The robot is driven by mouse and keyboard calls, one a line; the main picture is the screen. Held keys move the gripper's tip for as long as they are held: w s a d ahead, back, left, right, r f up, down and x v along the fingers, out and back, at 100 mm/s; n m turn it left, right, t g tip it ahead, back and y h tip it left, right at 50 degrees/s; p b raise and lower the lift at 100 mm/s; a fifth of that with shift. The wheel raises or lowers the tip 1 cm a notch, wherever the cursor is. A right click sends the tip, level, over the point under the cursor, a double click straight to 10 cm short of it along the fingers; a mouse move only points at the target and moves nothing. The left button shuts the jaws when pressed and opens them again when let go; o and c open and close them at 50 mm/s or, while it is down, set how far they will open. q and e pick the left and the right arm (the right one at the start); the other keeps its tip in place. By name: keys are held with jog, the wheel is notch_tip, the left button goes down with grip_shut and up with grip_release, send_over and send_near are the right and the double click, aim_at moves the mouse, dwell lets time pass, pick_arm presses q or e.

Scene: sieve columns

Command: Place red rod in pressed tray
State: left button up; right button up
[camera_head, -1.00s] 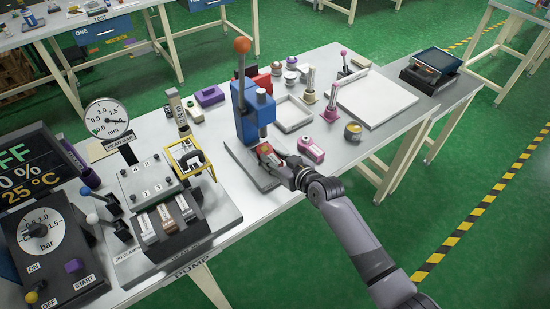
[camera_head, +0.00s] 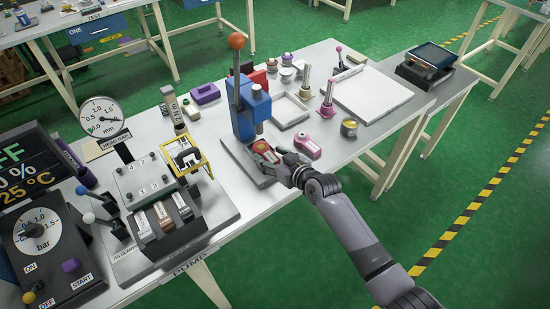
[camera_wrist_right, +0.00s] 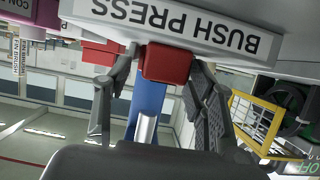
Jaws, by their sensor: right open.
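A red block-like piece (camera_head: 262,146) is at the base of the blue press (camera_head: 246,115); I cannot tell if it is the red rod. A small shallow tray (camera_head: 307,119) and a larger white tray (camera_head: 376,96) stand to the right of the press. No readable label marks either as the pressed tray. My left gripper is out of view.
The press lever with its orange knob (camera_head: 237,41) rises above the work area. A pink piece (camera_head: 308,147) lies right of my gripper. A clamp station (camera_head: 150,180) with a yellow frame stands left.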

jog(key=shift+f, duration=0.15)
jog(key=b+v, duration=0.1)
jog(key=v, duration=1.6)
jog(key=shift+s+r, duration=0.2)
jog(key=shift+r, duration=0.05)
